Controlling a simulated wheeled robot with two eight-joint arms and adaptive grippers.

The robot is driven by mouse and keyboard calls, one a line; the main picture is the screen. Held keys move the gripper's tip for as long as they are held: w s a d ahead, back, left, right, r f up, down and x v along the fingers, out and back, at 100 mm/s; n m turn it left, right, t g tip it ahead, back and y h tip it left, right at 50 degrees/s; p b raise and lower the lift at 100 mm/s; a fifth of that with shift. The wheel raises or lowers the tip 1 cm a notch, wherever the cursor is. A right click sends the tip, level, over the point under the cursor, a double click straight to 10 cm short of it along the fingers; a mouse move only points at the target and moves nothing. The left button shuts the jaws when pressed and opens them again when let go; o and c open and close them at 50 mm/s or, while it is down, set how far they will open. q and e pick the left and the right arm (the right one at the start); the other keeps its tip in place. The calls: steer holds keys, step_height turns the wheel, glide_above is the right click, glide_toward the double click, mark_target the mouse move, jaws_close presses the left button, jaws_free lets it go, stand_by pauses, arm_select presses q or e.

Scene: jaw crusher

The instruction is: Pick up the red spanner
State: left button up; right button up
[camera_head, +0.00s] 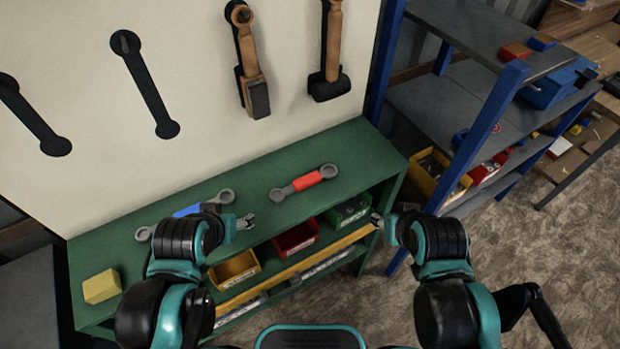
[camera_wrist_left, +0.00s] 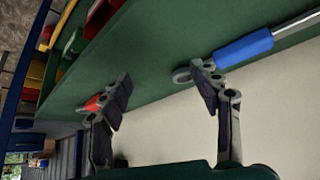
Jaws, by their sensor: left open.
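The red spanner (camera_head: 306,181), grey with a red grip, lies on the green bench top. In the left wrist view its red part (camera_wrist_left: 92,103) shows partly hidden behind one finger. A blue-gripped spanner (camera_head: 186,211) lies to its left and also shows in the left wrist view (camera_wrist_left: 243,47). My left gripper (camera_head: 246,222) is open and empty, left of and nearer than the red spanner, close to the blue spanner's right end. Its spread fingers show in the left wrist view (camera_wrist_left: 160,95). My right gripper (camera_head: 377,220) is by the bench's right front edge, apart from both spanners; its jaws are too small to read.
The green bench (camera_head: 352,150) has bins on its lower shelf, including a red bin (camera_head: 296,239). A yellow block (camera_head: 101,286) sits at its left end. A hammer (camera_head: 329,86) and a mallet (camera_head: 257,98) hang above. A blue-framed shelf (camera_head: 485,130) stands right.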

stand_by(0.4)
arm_select(q)
steer(key=shift+r, duration=0.1)
steer(key=c, duration=0.3)
steer(key=w+d+r+m+g+h+p, duration=0.1)
steer(key=w+d+r+m+p, duration=0.1)
steer(key=w+d+r+p, duration=0.15)
steer(key=m+g+h+p, duration=0.3)
steer(key=m+g+p, duration=0.1)
steer(key=m+p, duration=0.55)
glide_toward(309, 178)
steer(key=shift+w+d+b, duration=0.25)
steer(key=shift+w+b, duration=0.05)
steer(key=shift+w, duration=0.15)
steer(key=shift+w+d+f+m, duration=0.1)
steer(key=shift+d+f+m, duration=0.1)
steer(key=shift+d+m, duration=0.05)
steer(key=x, duration=0.2)
steer(key=b+x, duration=0.1)
steer(key=x, duration=0.2)
steer(key=b+x, duration=0.1)
steer(key=x, duration=0.2)
steer(key=shift+s+a+f, duration=0.1)
steer(key=shift+s+a, duration=0.2)
steer(key=shift+s, duration=0.05)
